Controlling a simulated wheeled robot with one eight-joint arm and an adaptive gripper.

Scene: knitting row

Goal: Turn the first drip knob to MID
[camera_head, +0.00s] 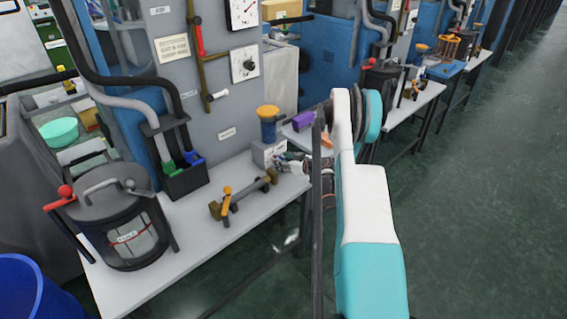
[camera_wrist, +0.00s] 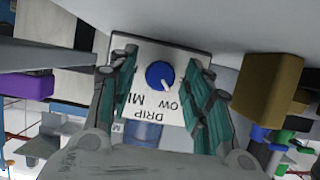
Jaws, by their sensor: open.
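The drip knob (camera_wrist: 160,74) is a round blue knob on a pale panel (camera_wrist: 160,52) in the wrist view. The panel's lettering appears upside down: DRIP, LOW and part of MID show. A white mark on the knob points toward the LOW side. My gripper (camera_wrist: 163,92) is open, with teal-padded fingers on both sides of the knob; whether they touch it I cannot tell. The right finger covers part of the lettering. In the head view my gripper (camera_head: 300,165) is beside the grey drip box (camera_head: 263,155) under a yellow and blue cup (camera_head: 268,125). The knob is hidden there.
A dark lidded pot (camera_head: 125,235) stands further left. A purple block (camera_head: 302,121) lies behind my gripper. The floor at right (camera_head: 480,200) is clear.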

